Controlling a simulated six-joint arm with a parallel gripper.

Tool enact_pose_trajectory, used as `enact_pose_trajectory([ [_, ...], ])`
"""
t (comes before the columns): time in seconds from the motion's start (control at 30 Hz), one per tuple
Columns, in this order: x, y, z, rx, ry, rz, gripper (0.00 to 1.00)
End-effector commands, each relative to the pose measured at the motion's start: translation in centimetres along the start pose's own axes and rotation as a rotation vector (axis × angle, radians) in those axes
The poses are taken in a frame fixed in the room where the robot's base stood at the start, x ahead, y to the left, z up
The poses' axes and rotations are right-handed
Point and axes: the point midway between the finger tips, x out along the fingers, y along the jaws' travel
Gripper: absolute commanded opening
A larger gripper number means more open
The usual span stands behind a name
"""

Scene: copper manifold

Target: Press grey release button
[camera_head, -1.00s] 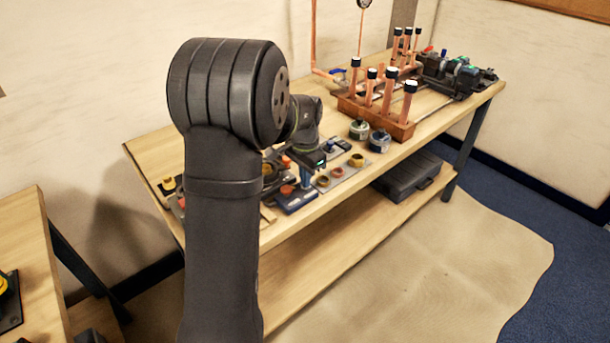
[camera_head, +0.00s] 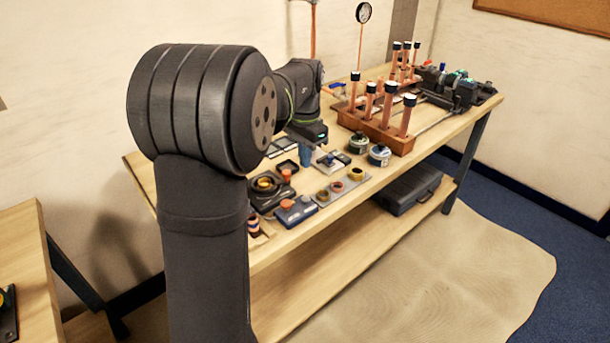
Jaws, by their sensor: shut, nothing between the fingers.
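My gripper (camera_head: 306,156) hangs below the dark wrist, its narrow blue end pointing down over the back half of the workbench. It looks shut, with nothing seen in it. It is above or just behind a small device with a pale top (camera_head: 331,161); I cannot tell whether it touches anything. I cannot make out a grey release button for certain. A black device with a yellow ring (camera_head: 265,184) and a blue box with an orange knob (camera_head: 296,211) stand left of and nearer than the gripper.
A grey strip (camera_head: 342,186) with copper-coloured rings lies near the front edge. Two round tins (camera_head: 379,155) stand to the right. A wooden rack (camera_head: 376,131) holds upright copper tubes with dark caps. Black machinery (camera_head: 462,90) is at the far right end. My arm hides the bench's left part.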

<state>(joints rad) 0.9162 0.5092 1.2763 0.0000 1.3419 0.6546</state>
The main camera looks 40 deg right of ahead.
Motion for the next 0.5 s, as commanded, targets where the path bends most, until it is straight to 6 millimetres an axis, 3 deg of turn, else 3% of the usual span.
enact_pose_trajectory([
  [0.2,-1.9,0.0,0.0,0.000,0.001,-0.001,0.00],
  [0.5,-2.1,0.0,0.0,0.000,0.001,-0.001,0.00],
])
